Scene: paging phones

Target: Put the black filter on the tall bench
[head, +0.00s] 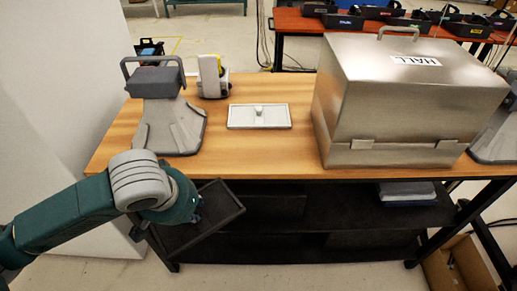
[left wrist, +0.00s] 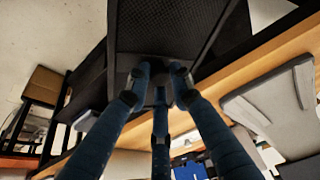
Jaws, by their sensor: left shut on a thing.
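The black filter (head: 207,217) is a flat, dark, rectangular panel. My left gripper (head: 192,208) is shut on it at one end. The filter is tilted and is held in front of the near edge of the wood-topped bench (head: 250,150), covering part of its dark lower shelves. In the left wrist view, the filter (left wrist: 172,30) shows a mesh face, and the blue fingers of my left gripper (left wrist: 157,78) close on its near end. My right gripper is not in view.
On the bench stand a grey handled device (head: 165,115), a small yellow and white device (head: 211,78), a white tray with a knob (head: 258,116) and a large metal box labelled HALL (head: 400,110). Bare wood lies in front of the tray. A red table (head: 340,24) with black bins stands behind.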

